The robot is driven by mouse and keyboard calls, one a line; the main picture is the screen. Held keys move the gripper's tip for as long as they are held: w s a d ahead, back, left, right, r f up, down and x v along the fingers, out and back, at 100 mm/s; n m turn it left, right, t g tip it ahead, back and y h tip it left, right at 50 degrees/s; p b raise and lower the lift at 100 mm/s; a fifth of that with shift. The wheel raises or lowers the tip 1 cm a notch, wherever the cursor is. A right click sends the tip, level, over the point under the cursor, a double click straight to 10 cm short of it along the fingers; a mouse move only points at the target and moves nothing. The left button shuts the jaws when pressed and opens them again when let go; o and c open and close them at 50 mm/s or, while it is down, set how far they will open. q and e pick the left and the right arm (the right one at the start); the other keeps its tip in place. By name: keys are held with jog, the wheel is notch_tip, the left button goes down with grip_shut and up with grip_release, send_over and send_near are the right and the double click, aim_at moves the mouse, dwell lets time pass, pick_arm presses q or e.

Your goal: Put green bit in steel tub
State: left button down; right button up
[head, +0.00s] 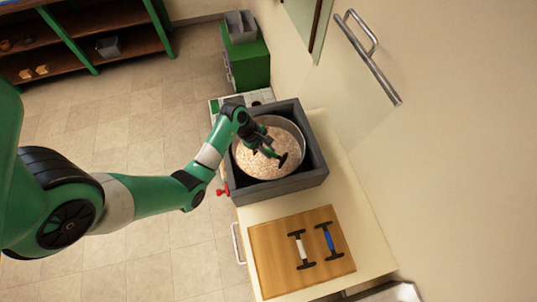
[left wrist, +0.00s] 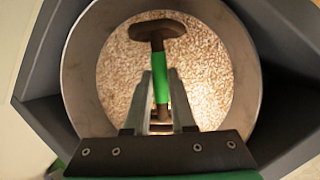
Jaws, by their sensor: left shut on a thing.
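The green bit (left wrist: 160,75) has a green middle and dark crossbars. It is between the fingers of my left gripper (left wrist: 160,98), which is shut on it. In the head view, my left gripper (head: 268,151) is over the steel tub (head: 299,128), and a dark end of the bit (head: 282,160) shows beyond the fingers. The round tub wall also shows in the left wrist view (left wrist: 80,75). Pale flakes or grains fill the tub's floor. I cannot tell whether the bit touches them. My right gripper is not in view.
The tub sits inside a grey square box (head: 283,191) on a cream counter (head: 345,185). In front, a wooden board (head: 275,262) holds a white bit (head: 301,249) and a blue bit (head: 329,241). A red tap-like part (head: 222,191) sticks out at the box's left.

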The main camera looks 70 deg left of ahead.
pick_arm(q)
jog(key=shift+w+a+f, duration=0.1)
jog(key=shift+a+f, duration=0.05)
jog(key=shift+f, duration=1.6)
jog(key=shift+f+b, duration=0.1)
jog(key=shift+b, duration=0.2)
jog(key=c, duration=0.8)
grip_release()
jog(key=shift+o, duration=0.2)
jog(key=shift+r, duration=0.2)
jog(key=p+v, duration=0.2)
jog(key=v, duration=1)
